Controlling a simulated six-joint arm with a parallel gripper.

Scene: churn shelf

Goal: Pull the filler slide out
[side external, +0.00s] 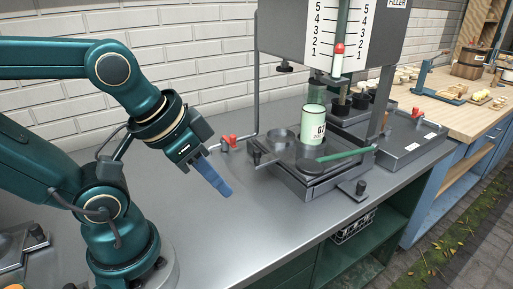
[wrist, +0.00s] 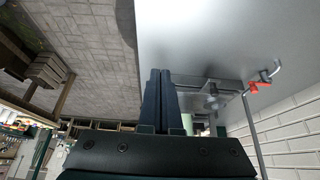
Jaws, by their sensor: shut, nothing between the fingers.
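The filler (side external: 340,35) stands on the metal bench, with a numbered scale and a red marker. Its grey slide plate (side external: 283,153) sits low in the base below it, with round recesses on top and a dark knob (side external: 255,158) at its left end. I cannot tell how far the slide is in. A pale green cup (side external: 313,125) stands on the base. My gripper (side external: 222,184), with blue fingers, hangs above the bench left of the base, apart from it. In the wrist view my gripper's fingers (wrist: 160,98) are shut together and empty; they hide part of the base.
A green bar (side external: 346,155) lies across the base's right side. A second metal tray (side external: 410,140) stands to the right. The bench's front (side external: 235,235) is clear.

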